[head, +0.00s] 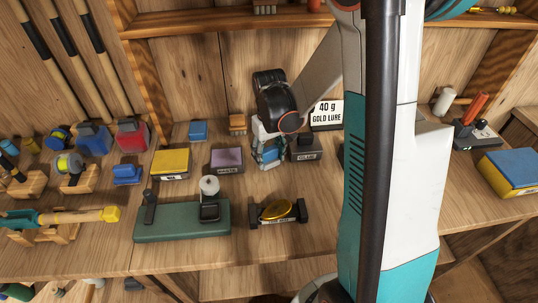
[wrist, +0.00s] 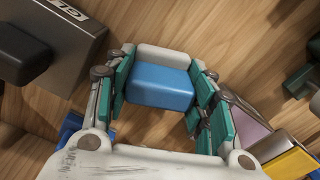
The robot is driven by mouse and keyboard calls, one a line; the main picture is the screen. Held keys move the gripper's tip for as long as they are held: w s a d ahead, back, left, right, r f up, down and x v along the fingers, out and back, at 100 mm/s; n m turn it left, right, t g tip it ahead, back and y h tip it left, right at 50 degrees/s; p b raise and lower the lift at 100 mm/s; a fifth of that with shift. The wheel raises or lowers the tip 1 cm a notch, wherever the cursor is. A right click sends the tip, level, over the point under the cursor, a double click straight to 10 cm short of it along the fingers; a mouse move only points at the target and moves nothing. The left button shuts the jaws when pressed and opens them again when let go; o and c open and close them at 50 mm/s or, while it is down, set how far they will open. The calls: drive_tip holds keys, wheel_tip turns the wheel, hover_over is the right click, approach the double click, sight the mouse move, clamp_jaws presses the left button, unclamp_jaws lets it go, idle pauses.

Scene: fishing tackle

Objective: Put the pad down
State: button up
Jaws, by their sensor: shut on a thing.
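The pad is a blue block (wrist: 160,88) with rounded edges, between the teal-lined fingers of my gripper (wrist: 160,95) in the wrist view. My gripper is shut on it. In the head view my gripper (head: 268,152) points down at the back of the bench, between the purple-topped box and the grey glue box. Some of the blue pad (head: 270,155) shows between the fingers there. The pad is close above or on the wood; I cannot tell whether it touches.
The grey glue box (head: 306,150) is close on the right, and the purple-topped box (head: 227,160) on the left. A yellow-topped box (head: 171,163) stands further left. In front are a green base (head: 180,223) and a gold lure (head: 277,210) in a dark holder. A "40 g gold lure" sign (head: 326,113) stands behind.

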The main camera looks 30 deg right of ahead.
sight(269, 149)
drive_tip(key=shift+f, duration=0.2)
drive_tip(key=o, duration=1.2)
drive_tip(key=shift+r, duration=0.15)
wheel_tip(269, 149, up, 12)
drive_tip(key=p, duration=0.4)
drive_tip(key=shift+r, duration=0.15)
